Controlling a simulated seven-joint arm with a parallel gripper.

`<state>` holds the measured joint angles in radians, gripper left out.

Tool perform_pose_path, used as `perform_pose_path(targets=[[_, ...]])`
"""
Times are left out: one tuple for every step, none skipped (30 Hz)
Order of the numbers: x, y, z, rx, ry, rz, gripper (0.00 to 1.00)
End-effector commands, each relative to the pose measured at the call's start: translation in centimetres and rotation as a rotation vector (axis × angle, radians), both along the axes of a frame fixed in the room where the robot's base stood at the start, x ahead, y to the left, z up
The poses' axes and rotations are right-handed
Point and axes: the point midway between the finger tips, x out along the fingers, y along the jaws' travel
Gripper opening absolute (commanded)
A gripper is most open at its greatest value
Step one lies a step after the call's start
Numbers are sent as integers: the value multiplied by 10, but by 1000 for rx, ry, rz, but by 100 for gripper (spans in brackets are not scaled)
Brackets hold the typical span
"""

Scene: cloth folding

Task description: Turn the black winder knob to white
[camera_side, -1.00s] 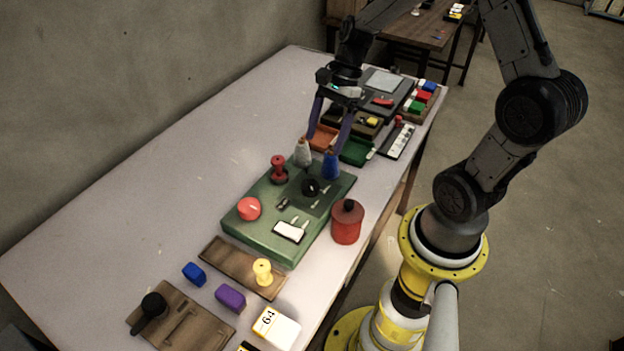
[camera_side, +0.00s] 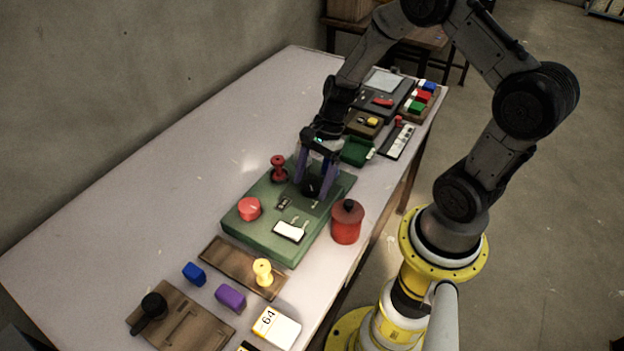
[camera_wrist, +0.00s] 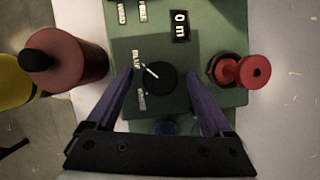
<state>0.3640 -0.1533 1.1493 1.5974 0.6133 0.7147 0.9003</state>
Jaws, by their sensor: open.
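The round black winder knob (camera_wrist: 160,84) sits on the green panel (camera_wrist: 210,20), with a white pointer line aimed up and left in the wrist view. Two small white labels lie left of it, an upper one (camera_wrist: 138,61) near the pointer's end and a lower one (camera_wrist: 141,99); their lettering is hard to read. My gripper (camera_wrist: 159,76) is open, with one purple finger on each side of the knob and a gap at each side. In the side view my gripper (camera_side: 312,186) is down over the panel's far part and partly covers the knob.
A red spool (camera_wrist: 240,72) stands close beside one finger, and a red canister (camera_wrist: 75,62) with a black cap beside the other. A red dome (camera_side: 249,208) and white switch plate (camera_side: 289,231) are on the panel's near part. A green tray (camera_side: 357,151) lies beyond.

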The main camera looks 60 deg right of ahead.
Motion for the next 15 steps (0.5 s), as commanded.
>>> perform_pose_path(targets=[[0, 0, 0, 0, 0, 0, 85], [0, 0, 0, 0, 0, 0, 85], [0, 0, 0, 0, 0, 0, 78], [0, 0, 0, 0, 0, 0, 73], [0, 0, 0, 0, 0, 0, 67], [0, 0, 0, 0, 0, 0, 60], [0, 0, 0, 0, 0, 0, 55], [0, 0, 0, 0, 0, 0, 49], [0, 0, 0, 0, 0, 0, 42], [0, 0, 0, 0, 0, 0, 37], [0, 0, 0, 0, 0, 0, 31], [0, 0, 0, 0, 0, 0, 24], [0, 0, 0, 0, 0, 0, 19], [0, 0, 1, 0, 0, 0, 13], [0, 0, 1, 0, 0, 0, 6]])
